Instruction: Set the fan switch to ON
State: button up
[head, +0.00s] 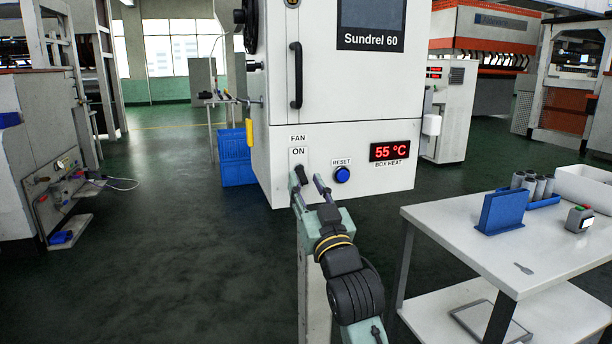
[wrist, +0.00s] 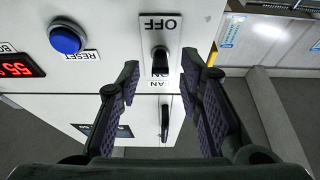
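The fan switch (head: 298,172) is a dark lever on a pale plate low on the front of the white Sundrel 60 cabinet. The head view shows ON above the lever; the gripper's left finger hides the lower plate. My gripper (head: 309,182) is open and empty, close in front of the switch. In the wrist view its two fingers (wrist: 160,72) stand apart on either side of the lever, with no clear contact.
A blue RESET button (head: 342,174) and a red 55 °C display (head: 390,151) sit right of the switch. A black door handle (head: 296,75) is above. A white table (head: 450,221) with a blue holder (head: 502,211) stands at right.

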jog(key=shift+w+a+r, duration=0.2)
jog(key=shift+w, duration=0.25)
grip_shut()
dwell(0.3)
